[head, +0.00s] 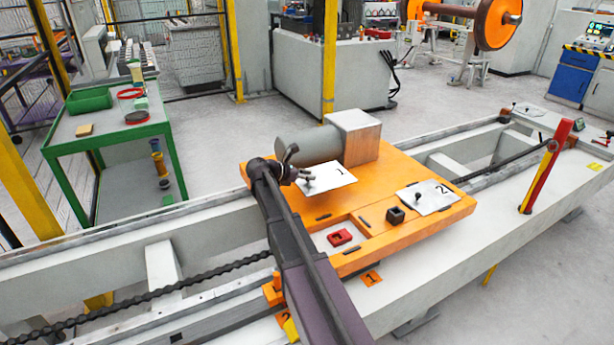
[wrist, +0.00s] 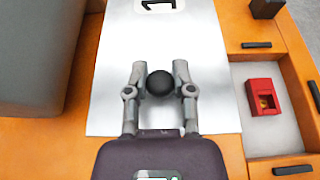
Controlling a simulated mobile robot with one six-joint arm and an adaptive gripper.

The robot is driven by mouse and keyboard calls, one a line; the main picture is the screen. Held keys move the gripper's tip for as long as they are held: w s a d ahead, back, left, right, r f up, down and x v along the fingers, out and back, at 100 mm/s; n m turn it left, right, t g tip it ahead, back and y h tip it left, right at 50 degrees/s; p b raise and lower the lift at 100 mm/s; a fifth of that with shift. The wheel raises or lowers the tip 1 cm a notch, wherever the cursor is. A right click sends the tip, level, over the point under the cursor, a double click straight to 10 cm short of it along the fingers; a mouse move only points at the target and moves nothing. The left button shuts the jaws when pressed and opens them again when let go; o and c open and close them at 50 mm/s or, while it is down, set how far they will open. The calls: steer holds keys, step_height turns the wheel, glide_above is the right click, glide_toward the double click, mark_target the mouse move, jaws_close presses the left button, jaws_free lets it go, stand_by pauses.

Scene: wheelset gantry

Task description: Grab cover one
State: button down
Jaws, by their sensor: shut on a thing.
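Cover one, a white plate marked 1 (head: 335,176), lies over the orange carriage; in the wrist view its bright sheet (wrist: 200,45) fills the middle. A round black knob (wrist: 160,84) stands on it. My gripper (wrist: 160,78) has its two fingers on either side of the knob, shut on it. In the head view my gripper (head: 303,178) is at the left part of cover one. I cannot tell whether the plate touches the surface below. Cover two, a white plate marked 2 (head: 431,198), lies on the right of the carriage with its own dark knob.
The orange carriage (head: 385,225) has an open recess holding a red block (head: 339,237). A dark cube (head: 395,214) stands beside cover two. A grey cylinder with a metal block (head: 353,138) stands behind cover one. A red and yellow lever (head: 546,166) rises at right.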

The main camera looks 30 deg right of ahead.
steer(key=shift+r+p, duration=0.6)
steer(key=shift+r, duration=0.25)
